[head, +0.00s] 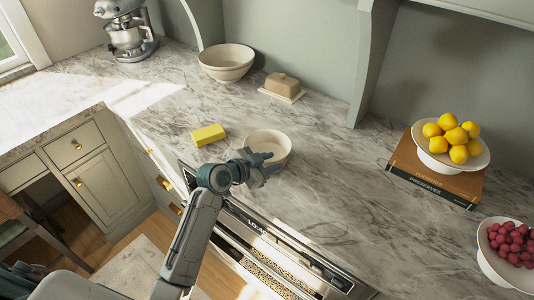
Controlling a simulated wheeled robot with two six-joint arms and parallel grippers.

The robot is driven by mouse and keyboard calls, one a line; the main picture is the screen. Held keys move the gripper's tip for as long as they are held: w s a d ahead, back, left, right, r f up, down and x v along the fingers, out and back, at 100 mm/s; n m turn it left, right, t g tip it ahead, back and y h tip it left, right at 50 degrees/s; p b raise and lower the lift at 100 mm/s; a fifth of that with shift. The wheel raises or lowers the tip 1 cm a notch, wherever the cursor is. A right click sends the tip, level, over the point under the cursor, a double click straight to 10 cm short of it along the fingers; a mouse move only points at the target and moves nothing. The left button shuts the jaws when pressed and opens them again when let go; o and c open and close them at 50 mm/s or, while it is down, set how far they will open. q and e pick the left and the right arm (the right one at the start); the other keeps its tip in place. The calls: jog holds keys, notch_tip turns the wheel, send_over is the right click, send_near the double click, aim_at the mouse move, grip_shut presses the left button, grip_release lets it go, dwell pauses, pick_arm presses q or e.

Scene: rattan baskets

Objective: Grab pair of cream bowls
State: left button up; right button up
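A cream bowl (279,141) sits upright on the marble counter near its front edge. A larger cream bowl (226,70) stands at the back by the wall; a line below its rim may be a second bowl nested in it, but I cannot tell. My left gripper (264,163) is at the near left side of the front bowl, with its fingers by the rim and hiding part of it. I cannot tell whether the fingers touch or grip the rim. My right gripper is out of view.
A yellow block (208,135) lies left of the front bowl. A butter dish (283,88) and a stand mixer (128,35) stand at the back. Lemons (452,137) in a bowl on books (432,180) and a bowl of red berries (511,243) are at right. The counter's middle is clear.

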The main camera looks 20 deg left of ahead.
aim_at(277, 161)
pick_arm(q)
jog(key=shift+p+x, duration=0.35)
jog(key=shift+x, duration=1.25)
jog(key=shift+s, duration=0.1)
jog(key=shift+r, duration=0.1)
grip_shut()
jog(key=shift+s+f, duration=0.1)
jog(key=shift+f, duration=0.1)
jog(key=shift+r, duration=0.1)
